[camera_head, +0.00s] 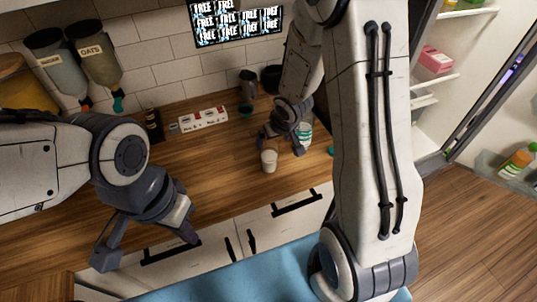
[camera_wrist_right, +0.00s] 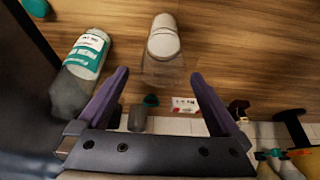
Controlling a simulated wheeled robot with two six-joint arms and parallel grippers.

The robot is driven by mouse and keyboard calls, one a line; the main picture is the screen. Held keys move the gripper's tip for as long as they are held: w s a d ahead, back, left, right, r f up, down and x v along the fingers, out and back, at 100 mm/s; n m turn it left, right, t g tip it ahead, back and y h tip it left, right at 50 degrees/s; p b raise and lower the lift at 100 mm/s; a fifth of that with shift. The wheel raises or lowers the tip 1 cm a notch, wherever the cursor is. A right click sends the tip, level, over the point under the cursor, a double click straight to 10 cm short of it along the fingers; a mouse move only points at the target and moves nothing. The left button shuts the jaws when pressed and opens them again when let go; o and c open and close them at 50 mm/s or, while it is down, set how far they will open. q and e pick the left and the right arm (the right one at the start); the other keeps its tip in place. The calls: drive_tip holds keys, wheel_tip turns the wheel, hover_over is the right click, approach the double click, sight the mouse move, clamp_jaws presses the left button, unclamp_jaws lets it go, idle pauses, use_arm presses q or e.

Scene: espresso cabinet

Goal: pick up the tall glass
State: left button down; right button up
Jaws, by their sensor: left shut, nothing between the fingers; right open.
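A whitish cup-like vessel (camera_head: 269,161), which I take for the tall glass, stands upright on the wooden counter. In the right wrist view it (camera_wrist_right: 163,40) looks white with a clear part towards the fingers. My right gripper (camera_head: 284,146) is open above and behind it, with nothing held. In the wrist view the right fingers (camera_wrist_right: 160,85) point towards the glass, which lies beyond their tips and in line with the gap. My left gripper (camera_head: 147,248) is shut and empty, at the counter's front edge on the left.
A white bottle with a green label (camera_wrist_right: 87,54) stands close beside the right gripper. A red-and-white box (camera_head: 203,119), a dark canister (camera_head: 248,83) and dispensers (camera_head: 99,52) are at the back wall. Counter left of the glass is clear. An open fridge (camera_head: 436,60) is right.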

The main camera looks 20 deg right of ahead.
sight(268, 149)
drive_tip(key=b+x, duration=0.2)
drive_tip(key=x, duration=0.3)
drive_tip(key=shift+a, duration=0.1)
drive_tip(key=b+x, duration=0.1)
drive_tip(key=x, duration=0.3)
drive_tip(key=shift+a, duration=0.1)
drive_tip(key=c, duration=1.4)
drive_tip(key=shift+c, duration=0.2)
drive_tip(key=shift+r, duration=0.15)
